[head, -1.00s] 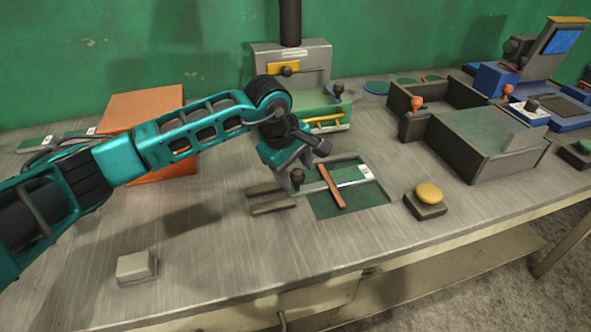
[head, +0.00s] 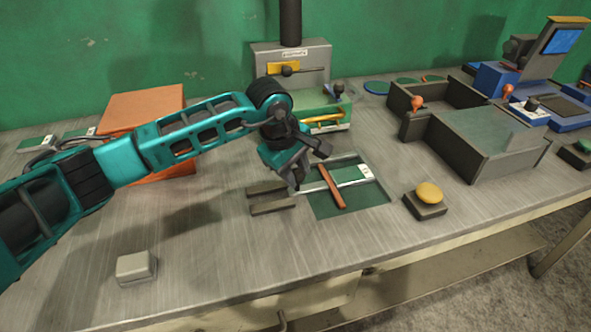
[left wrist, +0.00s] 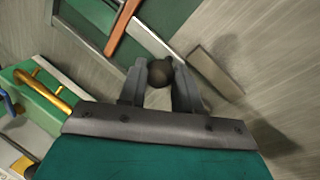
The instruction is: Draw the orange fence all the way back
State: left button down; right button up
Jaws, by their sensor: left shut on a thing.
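The orange fence (head: 332,187) is a thin bar lying across the green bed (head: 360,199) of a grey-framed recess in the bench. Its near end also shows at the top of the left wrist view (left wrist: 123,29). My left gripper (head: 297,182) is just left of the fence, low over the bench. In the left wrist view its fingers (left wrist: 160,82) are shut on a dark round knob (left wrist: 159,72). The knob is mostly hidden by the fingers in the head view. How it joins the fence cannot be seen. My right gripper is not in view.
Two short grey rails (head: 272,207) lie left of the recess. A yellow button (head: 429,192) on a dark base stands to its right. A green-and-grey machine (head: 292,65) stands behind. Bare bench extends in front and to the left, with a pale block (head: 136,266).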

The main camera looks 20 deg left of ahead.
pick_arm(q)
jog(key=s+a, duration=0.1)
jog(key=a, duration=0.1)
jog(key=s+a, duration=0.1)
jog(key=a, duration=0.1)
jog(key=s+a+b, duration=0.1)
jog(key=s+a, duration=0.1)
jog(key=shift+a, duration=0.1)
dwell(0.4)
jog(key=c, duration=0.8)
grip_release()
jog(key=shift+s+a, duration=0.1)
jog(key=shift+r, duration=0.1)
jog(key=shift+r, duration=0.35)
jog(key=v, duration=1.2)
